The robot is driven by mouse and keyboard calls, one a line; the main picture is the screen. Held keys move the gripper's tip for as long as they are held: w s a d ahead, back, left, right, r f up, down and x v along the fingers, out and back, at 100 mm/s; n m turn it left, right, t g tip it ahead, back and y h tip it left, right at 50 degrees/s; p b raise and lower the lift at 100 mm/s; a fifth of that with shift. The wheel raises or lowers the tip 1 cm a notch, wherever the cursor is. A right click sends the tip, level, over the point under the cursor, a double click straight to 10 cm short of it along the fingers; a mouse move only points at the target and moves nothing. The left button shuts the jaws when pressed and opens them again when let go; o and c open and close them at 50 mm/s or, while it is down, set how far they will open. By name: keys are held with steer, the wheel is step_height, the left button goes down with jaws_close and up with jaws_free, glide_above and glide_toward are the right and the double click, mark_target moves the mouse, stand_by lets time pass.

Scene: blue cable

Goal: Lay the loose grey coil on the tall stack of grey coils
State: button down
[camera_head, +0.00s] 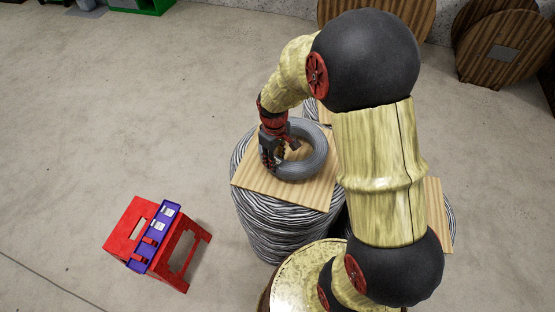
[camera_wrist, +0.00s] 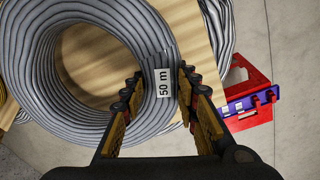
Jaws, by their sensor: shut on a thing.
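The loose grey coil (camera_head: 316,157) lies flat at a wooden board (camera_head: 254,183) on top of a stack of grey coils (camera_head: 268,228). I cannot tell whether it rests fully on the board. In the wrist view the coil (camera_wrist: 40,65) fills the left, with a white "50 m" label on its band. My gripper (camera_head: 272,160) is at the coil's left side, its fingers pointing down. In the wrist view my gripper (camera_wrist: 161,88) has one finger inside the ring and one outside, shut on the band. Part of the stack is hidden behind my arm.
Another board (camera_head: 436,212) on grey coils shows partly behind my arm at right. A red step stool (camera_head: 183,262) with a blue-purple tray (camera_head: 155,237) stands on the floor at lower left. Wooden cable reels (camera_head: 503,50) stand at the back.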

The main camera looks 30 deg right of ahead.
steer(key=shift+w+f+b, duration=0.15)
steer(key=shift+f+b, duration=0.1)
steer(key=shift+f, duration=0.55)
steer(key=shift+w+f+b, duration=0.1)
steer(key=shift+f+b, duration=0.1)
steer(key=shift+f, duration=0.55)
steer(key=c, duration=1.5)
jaws_free()
steer(key=shift+s+f, duration=0.1)
steer(key=shift+s, duration=0.1)
steer(key=shift+o, duration=0.6)
